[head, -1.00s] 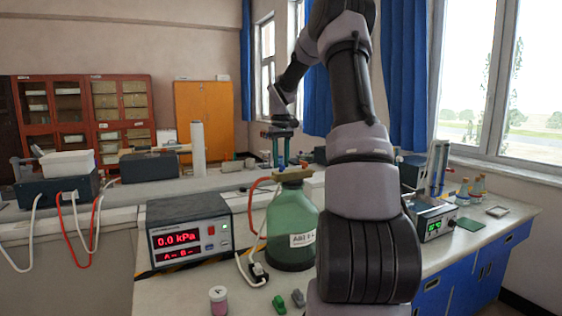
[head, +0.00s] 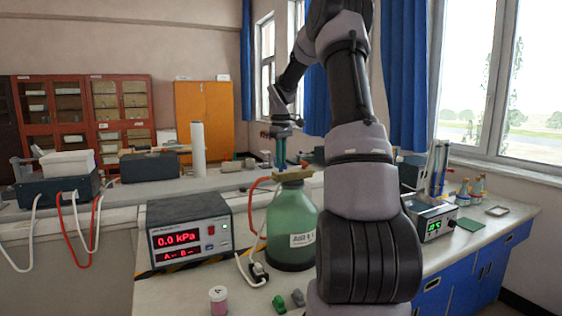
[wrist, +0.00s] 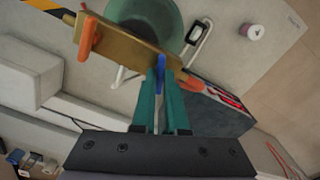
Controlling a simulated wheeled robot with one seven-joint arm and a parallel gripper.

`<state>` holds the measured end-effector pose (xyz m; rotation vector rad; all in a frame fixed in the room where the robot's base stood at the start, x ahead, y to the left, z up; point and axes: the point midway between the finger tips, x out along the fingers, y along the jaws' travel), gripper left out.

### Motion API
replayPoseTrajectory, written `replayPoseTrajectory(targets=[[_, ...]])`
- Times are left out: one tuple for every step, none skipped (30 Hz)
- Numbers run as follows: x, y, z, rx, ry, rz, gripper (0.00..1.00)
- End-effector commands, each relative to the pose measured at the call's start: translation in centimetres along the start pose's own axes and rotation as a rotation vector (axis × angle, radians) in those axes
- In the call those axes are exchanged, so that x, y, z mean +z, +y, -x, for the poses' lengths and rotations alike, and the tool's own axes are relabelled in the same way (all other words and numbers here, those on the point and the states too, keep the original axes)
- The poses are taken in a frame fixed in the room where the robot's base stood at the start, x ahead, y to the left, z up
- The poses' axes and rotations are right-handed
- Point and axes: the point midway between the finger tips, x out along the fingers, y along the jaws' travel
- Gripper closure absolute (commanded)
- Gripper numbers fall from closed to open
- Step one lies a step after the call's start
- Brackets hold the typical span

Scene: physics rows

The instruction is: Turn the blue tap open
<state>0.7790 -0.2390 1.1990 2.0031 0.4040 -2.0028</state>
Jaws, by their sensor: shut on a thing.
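The blue tap (wrist: 160,63) is a thin blue lever on a tan block (wrist: 125,37). The block (head: 294,177) sits on top of a green bottle (head: 291,222). My gripper (wrist: 160,76) is shut on the blue tap, with one teal finger on each side of it in the wrist view. In the head view my gripper (head: 279,164) is just above the block, and its fingers hide most of the tap. The tap's exact angle is hard to tell.
An orange tap (wrist: 88,38) stands at the block's other end. A red hose (head: 254,188) joins the block near the blue tap. A pressure box (head: 190,236) reading 0.0 kPa stands left of the bottle. A pink jar (head: 218,301) stands on the front bench.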

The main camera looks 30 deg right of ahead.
Motion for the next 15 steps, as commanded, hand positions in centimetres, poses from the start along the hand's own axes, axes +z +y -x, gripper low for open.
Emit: replayPoseTrajectory(targets=[[-0.01, 0.0, -0.01, 0.0, 0.0, 0.042, 1.0], [-0.01, -0.01, -0.01, 0.0, 0.0, 0.071, 1.0], [-0.01, -0.01, -0.01, 0.0, 0.0, 0.109, 1.0], [-0.01, -0.01, -0.02, 0.0, 0.0, 0.137, 1.0], [-0.01, -0.01, -0.02, 0.0, 0.0, 0.166, 1.0], [-0.01, -0.01, -0.02, 0.0, 0.0, 0.204, 1.0], [-0.01, -0.01, -0.02, 0.0, 0.0, 0.233, 1.0], [-0.01, -0.01, -0.02, 0.0, 0.0, 0.261, 1.0], [-0.01, -0.01, -0.02, 0.0, 0.0, 0.299, 1.0], [-0.01, -0.01, -0.03, 0.0, 0.0, 0.327, 1.0], [-0.01, -0.01, -0.03, 0.0, 0.0, 0.356, 1.0], [0.0, 0.0, -0.03, 0.0, 0.0, 0.394, 1.0], [0.0, 0.0, -0.03, 0.0, 0.0, 0.422, 1.0], [0.0, 0.0, -0.03, 0.0, 0.0, 0.451, 1.0], [0.0, 0.0, -0.03, 0.0, 0.0, 0.489, 1.0]])
